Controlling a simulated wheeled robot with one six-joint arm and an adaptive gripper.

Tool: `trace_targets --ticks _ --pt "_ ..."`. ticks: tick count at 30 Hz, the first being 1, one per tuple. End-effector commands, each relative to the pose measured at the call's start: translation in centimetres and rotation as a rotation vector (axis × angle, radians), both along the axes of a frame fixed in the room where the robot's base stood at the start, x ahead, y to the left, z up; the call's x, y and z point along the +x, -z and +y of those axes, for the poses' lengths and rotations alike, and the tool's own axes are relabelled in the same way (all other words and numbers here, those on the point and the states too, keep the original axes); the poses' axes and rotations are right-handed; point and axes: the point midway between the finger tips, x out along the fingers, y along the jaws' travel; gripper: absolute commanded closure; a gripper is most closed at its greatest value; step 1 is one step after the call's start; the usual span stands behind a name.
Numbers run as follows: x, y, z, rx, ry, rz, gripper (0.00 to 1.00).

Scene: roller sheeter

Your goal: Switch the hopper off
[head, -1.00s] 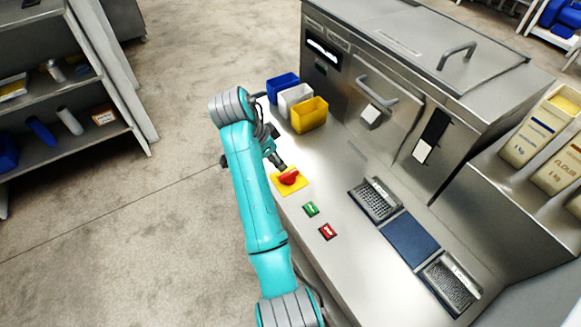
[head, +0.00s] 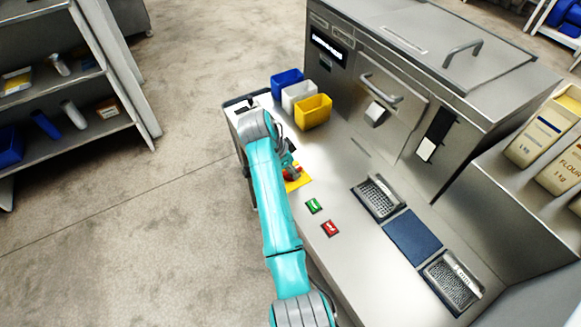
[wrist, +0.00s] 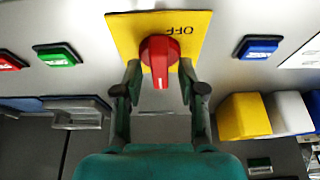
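The red rotary knob (wrist: 160,58) sits on a yellow plate (wrist: 122,28) with OFF printed on it, upside down in the wrist view. The knob's handle, with a pale line on it, points toward the bottom of that view, and OFF is at its upper right. My gripper (wrist: 160,78) is open, with one finger on each side of the knob's handle and a gap visible on both sides. In the head view my gripper (head: 292,170) is at the knob and partly hides it; the yellow plate (head: 303,183) shows beside it.
A green button (head: 314,206) and a red button (head: 330,228) lie along the counter's front edge. A blue button (wrist: 260,47) is on the knob's other side in the wrist view. Blue (head: 286,82), white (head: 299,97) and yellow (head: 314,112) bins stand behind.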

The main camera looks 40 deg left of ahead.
Motion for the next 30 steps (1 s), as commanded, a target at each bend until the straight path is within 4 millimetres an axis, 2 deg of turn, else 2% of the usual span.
trace_targets --ticks 1,3,4,17,23,30 --pt "0.00 -0.01 0.00 0.000 0.000 0.000 0.77" --pt "0.00 -0.01 0.00 0.000 0.000 0.000 0.95" --pt "-0.01 -0.01 -0.01 0.000 0.000 0.000 1.00" --pt "-0.02 0.02 -0.06 0.000 -0.045 0.000 1.00" --pt "-0.02 0.06 -0.15 0.001 -0.160 0.000 1.00" --pt "-0.02 0.03 -0.27 0.000 -0.373 -0.001 1.00"
